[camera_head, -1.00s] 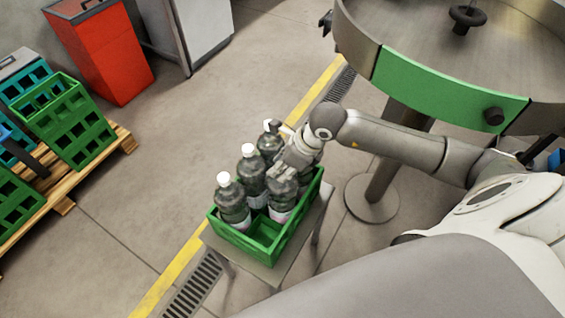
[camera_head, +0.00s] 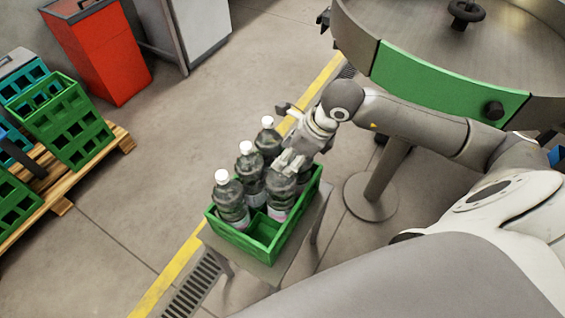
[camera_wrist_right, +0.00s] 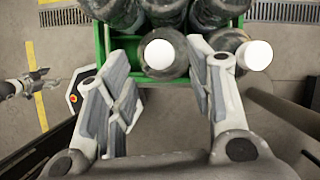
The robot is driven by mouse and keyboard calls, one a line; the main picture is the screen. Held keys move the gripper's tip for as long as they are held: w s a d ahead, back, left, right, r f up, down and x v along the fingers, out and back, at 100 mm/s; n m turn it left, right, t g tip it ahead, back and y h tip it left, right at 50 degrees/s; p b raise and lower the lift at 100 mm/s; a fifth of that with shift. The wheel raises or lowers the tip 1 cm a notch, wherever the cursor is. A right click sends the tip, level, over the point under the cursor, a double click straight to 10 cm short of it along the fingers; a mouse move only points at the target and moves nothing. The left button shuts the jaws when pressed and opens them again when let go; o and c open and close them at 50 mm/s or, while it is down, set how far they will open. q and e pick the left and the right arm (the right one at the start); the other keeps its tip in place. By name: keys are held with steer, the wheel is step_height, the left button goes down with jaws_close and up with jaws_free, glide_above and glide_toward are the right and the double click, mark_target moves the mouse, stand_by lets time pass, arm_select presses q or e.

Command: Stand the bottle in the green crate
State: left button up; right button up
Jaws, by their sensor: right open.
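The green crate (camera_head: 262,250) stands on a small stand and holds several dark clear bottles with white caps. One bottle (camera_head: 229,203) stands at its left corner; others stand behind it. My right gripper (camera_head: 290,160) is over the crate's right side, above a bottle (camera_head: 281,192) whose top it hides. In the right wrist view the open fingers (camera_wrist_right: 165,95) are either side of a white-capped bottle (camera_wrist_right: 160,55) standing in the crate; contact is unclear. A second capped bottle (camera_wrist_right: 254,55) is beside the right finger. What looks like my left gripper (camera_wrist_right: 28,83) shows small at the left.
A round metal table (camera_head: 450,85) with a green rim panel is at the upper right. A pallet (camera_head: 62,205) with crates is at the left, a red bin (camera_head: 105,55) behind. The floor between is clear. The stand is narrow.

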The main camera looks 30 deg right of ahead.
steer(key=v, duration=0.6)
steer(key=shift+s+r+b, duration=0.2)
steer(key=shift+r+b, duration=0.15)
steer(key=shift+b, duration=0.1)
steer(key=shift+d, duration=0.1)
